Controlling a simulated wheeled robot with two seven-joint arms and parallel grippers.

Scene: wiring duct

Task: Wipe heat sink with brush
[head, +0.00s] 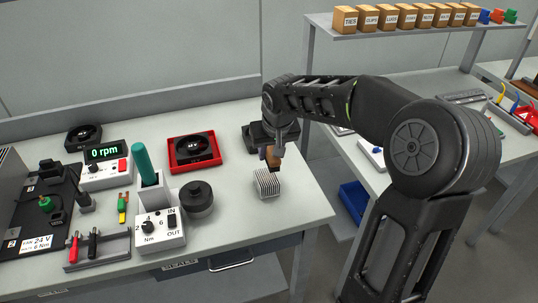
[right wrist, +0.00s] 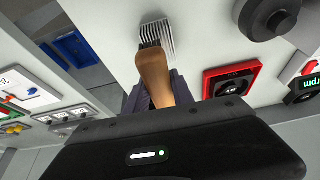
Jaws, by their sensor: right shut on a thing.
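The heat sink (head: 266,184) is a small silver finned block on the grey bench near its right end. It also shows in the right wrist view (right wrist: 164,34). My right gripper (head: 273,148) is shut on the brush (head: 273,158), just above and behind the heat sink. In the right wrist view the brush's brown wooden handle (right wrist: 154,78) points away from the gripper, and its dark bristles overlap the near side of the fins. I cannot tell whether the bristles touch the fins. My left gripper is out of view.
A black round part (head: 196,198) and a torque box (head: 160,230) with a green-handled screwdriver (head: 146,165) stand left of the heat sink. A red tray (head: 194,152) with a black fan lies behind. Bare bench surrounds the heat sink's front and right.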

